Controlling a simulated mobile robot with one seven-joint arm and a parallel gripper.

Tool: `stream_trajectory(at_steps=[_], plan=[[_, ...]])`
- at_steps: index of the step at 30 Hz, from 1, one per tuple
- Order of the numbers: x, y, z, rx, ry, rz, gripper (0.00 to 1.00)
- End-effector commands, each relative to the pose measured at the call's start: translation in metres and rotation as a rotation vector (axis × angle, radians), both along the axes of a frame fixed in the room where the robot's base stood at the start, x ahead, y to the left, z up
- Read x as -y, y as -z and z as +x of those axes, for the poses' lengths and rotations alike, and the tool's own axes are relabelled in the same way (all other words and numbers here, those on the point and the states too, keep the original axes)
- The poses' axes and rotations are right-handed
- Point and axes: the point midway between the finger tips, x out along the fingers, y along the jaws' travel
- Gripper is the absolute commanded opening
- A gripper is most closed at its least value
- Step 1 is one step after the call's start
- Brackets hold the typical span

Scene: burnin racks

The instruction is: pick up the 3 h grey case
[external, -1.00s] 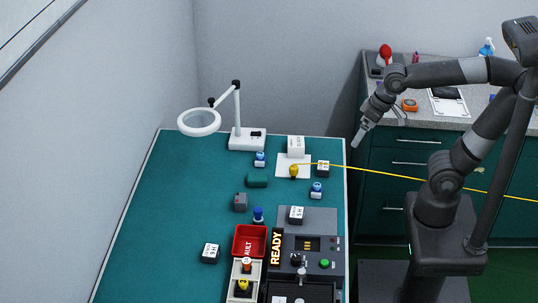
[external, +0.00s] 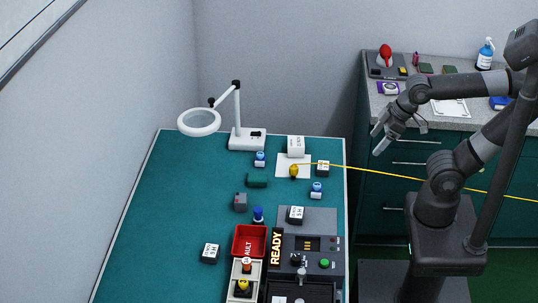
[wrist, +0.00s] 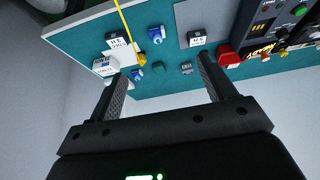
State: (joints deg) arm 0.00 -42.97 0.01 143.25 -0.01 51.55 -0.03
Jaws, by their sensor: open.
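A dark grey case with a white label (external: 323,169) stands near the right edge of the green bench, beside a white sheet. Its label looks like 3 H in the wrist view (wrist: 118,41), where it appears upside down at upper left. Similar labelled cases stand on the grey tester (external: 296,215) and on the bench at lower left (external: 210,254); their labels look like 5 H. My gripper (external: 380,141) is open and empty, in the air right of the bench edge, apart from the case. Its two fingers (wrist: 160,67) spread in the wrist view.
A yellow cord (external: 400,179) runs from a yellow knob (external: 294,171) past the case to the right. A white box (external: 296,146), blue-capped bottles (external: 317,190) and a magnifier lamp (external: 246,139) stand nearby. The left of the bench is clear.

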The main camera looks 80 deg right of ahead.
Motion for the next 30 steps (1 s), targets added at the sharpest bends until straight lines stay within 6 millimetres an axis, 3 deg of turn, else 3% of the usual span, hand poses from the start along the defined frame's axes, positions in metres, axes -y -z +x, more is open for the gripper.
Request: stream_trajectory(at_steps=[5,14,24,30], plan=[[0.005,0.001,0.011,-0.03,0.008,-0.008,0.76],[0.039,0.017,0.064,-0.185,0.035,-0.035,0.76],[0.096,0.06,0.124,-0.367,0.051,-0.024,0.76],[0.128,0.091,0.146,-0.452,0.055,-0.001,0.76]])
